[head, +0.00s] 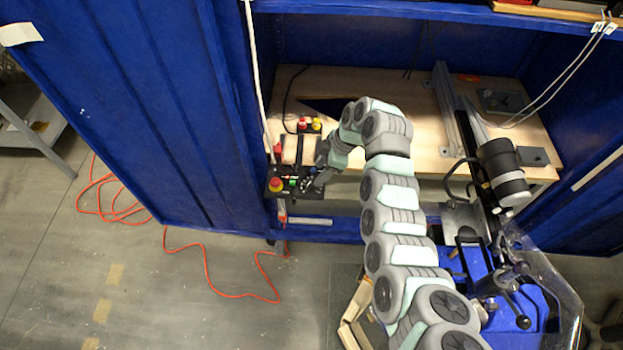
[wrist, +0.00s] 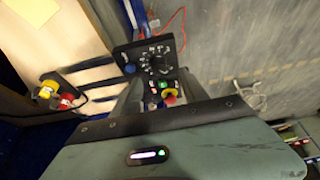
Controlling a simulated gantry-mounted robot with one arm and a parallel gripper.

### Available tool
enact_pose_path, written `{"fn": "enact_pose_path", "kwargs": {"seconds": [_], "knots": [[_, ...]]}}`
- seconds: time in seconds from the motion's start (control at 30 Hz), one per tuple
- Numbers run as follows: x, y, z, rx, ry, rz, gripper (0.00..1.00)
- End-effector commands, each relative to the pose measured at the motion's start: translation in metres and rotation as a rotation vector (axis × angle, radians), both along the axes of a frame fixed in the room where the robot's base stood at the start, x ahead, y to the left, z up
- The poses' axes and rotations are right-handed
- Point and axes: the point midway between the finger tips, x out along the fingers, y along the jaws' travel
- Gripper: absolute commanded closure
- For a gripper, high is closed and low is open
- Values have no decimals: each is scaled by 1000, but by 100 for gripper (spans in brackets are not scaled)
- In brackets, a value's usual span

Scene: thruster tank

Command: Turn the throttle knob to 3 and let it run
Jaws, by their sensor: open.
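The control box (head: 283,193) is black and stands at the left front edge of the bench in the head view. In the wrist view its dark panel (wrist: 148,48) carries a round black throttle knob (wrist: 157,64) with white scale marks around it. The scale numbers are too small to read, so I cannot tell the setting. My gripper (head: 315,182) is at the right side of the box, near the knob. In the wrist view my gripper (wrist: 160,82) is open, its fingers pointing toward the panel. Contact with the knob cannot be made out.
A red-and-yellow stop button (head: 275,184) sits on the box's left corner; it also shows between my fingers in the wrist view (wrist: 170,97). A blue button (wrist: 130,68) is beside the knob. Red and yellow connectors (head: 309,124) stand behind. An orange cable (head: 207,270) lies on the floor.

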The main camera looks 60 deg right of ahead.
Motion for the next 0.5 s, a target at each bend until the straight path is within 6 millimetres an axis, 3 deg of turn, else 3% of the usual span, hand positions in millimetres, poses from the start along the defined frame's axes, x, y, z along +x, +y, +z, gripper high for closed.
{"fn": "enact_pose_path", "kwargs": {"seconds": [0.2, 0.5], "knots": [[11, 4, -31, -1, 1, 0, 48], [20, 8, -52, -2, 0, -1, 48]]}}
